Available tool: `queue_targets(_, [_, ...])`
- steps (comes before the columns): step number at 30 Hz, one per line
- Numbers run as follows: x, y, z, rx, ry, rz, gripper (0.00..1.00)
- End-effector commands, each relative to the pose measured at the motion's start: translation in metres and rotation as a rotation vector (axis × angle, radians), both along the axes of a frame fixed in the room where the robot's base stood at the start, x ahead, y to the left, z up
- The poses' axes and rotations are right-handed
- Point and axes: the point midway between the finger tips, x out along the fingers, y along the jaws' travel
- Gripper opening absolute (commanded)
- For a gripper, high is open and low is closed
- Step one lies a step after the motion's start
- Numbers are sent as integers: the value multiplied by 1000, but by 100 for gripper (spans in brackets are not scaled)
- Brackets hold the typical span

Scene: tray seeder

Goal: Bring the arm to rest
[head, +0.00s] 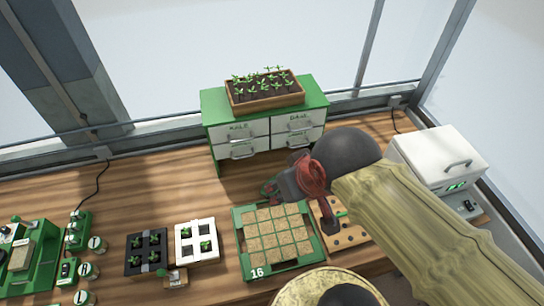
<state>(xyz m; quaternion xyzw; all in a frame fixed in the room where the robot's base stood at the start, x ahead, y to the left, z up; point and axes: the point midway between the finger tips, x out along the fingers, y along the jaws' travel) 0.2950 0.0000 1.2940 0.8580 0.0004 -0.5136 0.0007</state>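My arm reaches in from the lower right, over the right part of the bench. My gripper (277,188) is small and partly turned away, above the far edge of the green seed tray and in front of the drawer cabinet. Its fingers are too small and hidden to show whether they are open or shut, or whether anything is between them. The green seed tray (243,245) is marked 16 and has several soil-coloured cells.
A green cabinet (210,104) with drawers bears a wooden seedling box (266,104). A wooden board with holes (354,233) is partly behind my arm. A white lidded box (425,155) stands at right. Black (133,268) and white (184,257) seedling trays stand left. Bare bench (150,195) lies behind them.

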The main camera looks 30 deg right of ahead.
Motion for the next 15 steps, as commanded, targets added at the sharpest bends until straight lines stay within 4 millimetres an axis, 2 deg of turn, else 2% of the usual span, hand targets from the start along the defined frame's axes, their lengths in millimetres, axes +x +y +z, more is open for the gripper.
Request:
queue_targets(5, [0,0,-23,0,1,-1,37])
queue_targets(12, [0,0,-72,0,1,-1,37])
queue_targets(15, [0,0,-83,1,1,-2,37])
